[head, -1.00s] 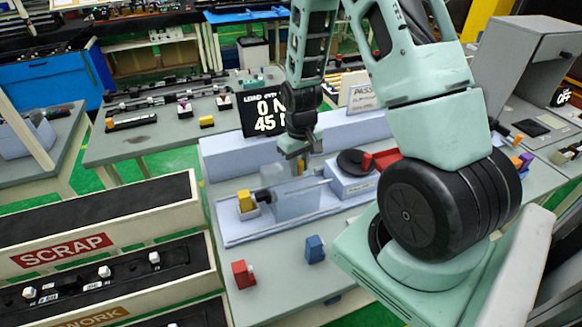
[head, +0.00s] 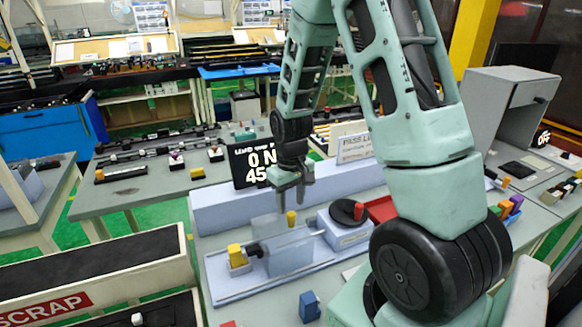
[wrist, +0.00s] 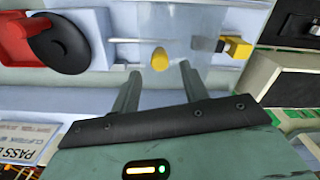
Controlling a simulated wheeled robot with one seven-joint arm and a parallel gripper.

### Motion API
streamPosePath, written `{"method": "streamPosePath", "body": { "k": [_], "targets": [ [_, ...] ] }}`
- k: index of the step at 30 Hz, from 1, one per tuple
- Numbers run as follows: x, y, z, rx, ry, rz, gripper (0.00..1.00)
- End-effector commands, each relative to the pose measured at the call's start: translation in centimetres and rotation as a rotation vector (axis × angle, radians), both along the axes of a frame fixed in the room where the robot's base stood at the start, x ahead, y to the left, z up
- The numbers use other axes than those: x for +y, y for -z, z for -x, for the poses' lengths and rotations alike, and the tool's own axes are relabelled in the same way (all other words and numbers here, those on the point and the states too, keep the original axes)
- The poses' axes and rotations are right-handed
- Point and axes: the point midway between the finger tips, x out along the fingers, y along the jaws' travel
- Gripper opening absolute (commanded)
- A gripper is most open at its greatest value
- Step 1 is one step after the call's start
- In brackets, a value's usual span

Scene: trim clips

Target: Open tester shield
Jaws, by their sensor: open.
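The tester (head: 205,270) is a pale blue bench unit with a raised back wall. Its translucent shield (head: 290,258) stands upright in the middle, across the rod; it also shows in the wrist view (wrist: 195,18). A yellow knob (head: 291,218) sits at the shield's top, and shows in the wrist view (wrist: 160,60). My gripper (head: 292,203) points down above the knob. Its fingers are apart and empty. In the wrist view, the knob lies just beyond the gap between the fingertips (wrist: 159,72), apart from both.
A yellow clip (head: 236,254) sits in a holder at the tester's left. A black disc with a red handle (head: 360,211) is at its right. A display (head: 255,165) stands behind. A blue clip (head: 309,306) lies in front. Scrap bins (head: 90,270) are at left.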

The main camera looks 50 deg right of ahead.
Motion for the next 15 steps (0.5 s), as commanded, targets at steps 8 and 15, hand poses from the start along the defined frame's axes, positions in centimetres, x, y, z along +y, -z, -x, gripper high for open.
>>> {"method": "streamPosePath", "body": {
  "k": [8, 15],
  "targets": [
    [0.0, -6.0, -0.1, -0.007, 0.0, 0.002, 0.45],
    [-0.1, -10.2, -0.1, -0.005, 0.0, 0.002, 0.45]
  ]
}}
